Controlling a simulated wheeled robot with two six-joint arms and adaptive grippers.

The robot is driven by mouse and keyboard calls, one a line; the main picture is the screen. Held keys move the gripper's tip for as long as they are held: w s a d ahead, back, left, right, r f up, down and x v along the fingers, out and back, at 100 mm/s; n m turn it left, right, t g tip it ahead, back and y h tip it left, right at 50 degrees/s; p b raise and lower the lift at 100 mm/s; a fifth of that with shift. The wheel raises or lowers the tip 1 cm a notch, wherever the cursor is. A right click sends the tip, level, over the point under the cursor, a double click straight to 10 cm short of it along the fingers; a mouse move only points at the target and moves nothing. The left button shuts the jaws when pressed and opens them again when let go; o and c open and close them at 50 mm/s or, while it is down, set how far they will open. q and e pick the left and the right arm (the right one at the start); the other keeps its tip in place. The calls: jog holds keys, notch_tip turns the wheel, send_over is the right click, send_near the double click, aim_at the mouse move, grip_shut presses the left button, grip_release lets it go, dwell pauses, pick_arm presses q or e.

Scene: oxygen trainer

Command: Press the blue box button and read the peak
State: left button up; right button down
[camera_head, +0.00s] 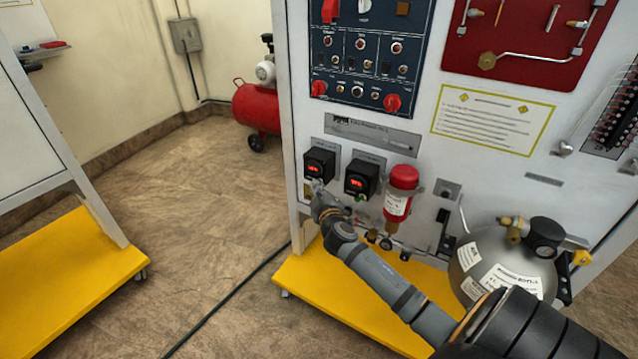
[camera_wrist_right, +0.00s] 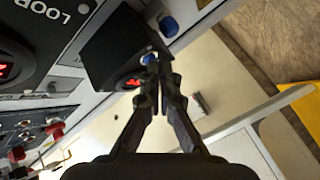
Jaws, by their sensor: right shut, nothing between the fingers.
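Two black boxes with lit red displays sit side by side on the trainer panel: the left box (camera_head: 319,162) and the right box (camera_head: 360,176). My right gripper (camera_head: 316,184) is at the lower front of the left box. In the right wrist view a black box (camera_wrist_right: 112,42) with a red display (camera_wrist_right: 127,83) is just beyond my shut, empty fingertips (camera_wrist_right: 150,60). A small blue spot shows right at the tips, partly hidden by them; I cannot tell whether they touch it. A blue knob (camera_wrist_right: 168,27) is beside the box. The digits are too small to read.
A red canister (camera_head: 404,178) hangs right of the boxes. A grey gas bottle (camera_head: 480,262) stands lower right, close to my right arm. The yellow base (camera_head: 330,305) juts out below the panel. A red compressor (camera_head: 257,105) stands behind.

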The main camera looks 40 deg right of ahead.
jog(key=shift+d, duration=0.15)
dwell(0.4)
jog(key=shift+s+a, duration=0.3)
jog(key=shift+a, duration=0.45)
jog(key=a, duration=0.1)
jog(key=s+a, duration=0.1)
jog(key=a, duration=0.1)
jog(key=s+a, duration=0.1)
jog(key=shift+a, duration=0.35)
dwell(0.5)
